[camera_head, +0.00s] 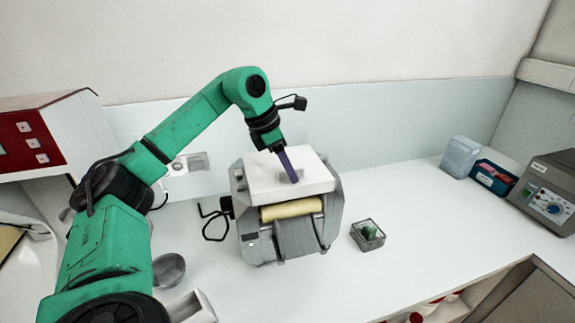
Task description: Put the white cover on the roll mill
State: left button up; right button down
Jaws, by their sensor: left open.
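The grey roll mill (308,235) stands on the white bench, with a yellowish roll (291,209) showing in its front opening. The white cover (312,182) lies on top of the mill, above the roll. It looks roughly level; whether it is fully seated I cannot tell. My left gripper (292,178) points down at the middle of the cover, at its small raised handle, with its purple fingers partly hiding the handle. It is open; whether the fingers touch the cover is not clear. My right gripper is not in view.
A metal bowl (169,270) and a white tray (191,307) are at front left. Boxes (461,157) and a grey device (545,193) stand at far right. The bench between is clear.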

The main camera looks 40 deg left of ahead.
pick_arm(q)
jog(key=shift+s+a+r, duration=0.1)
jog(key=shift+r, duration=0.4)
jog(key=p+v, duration=0.2)
jog(key=v, duration=1.1)
jog(key=shift+s+r, duration=0.2)
jog(key=shift+r, duration=0.1)
jog(key=shift+w+f, duration=0.1)
jog(key=shift+w, duration=0.05)
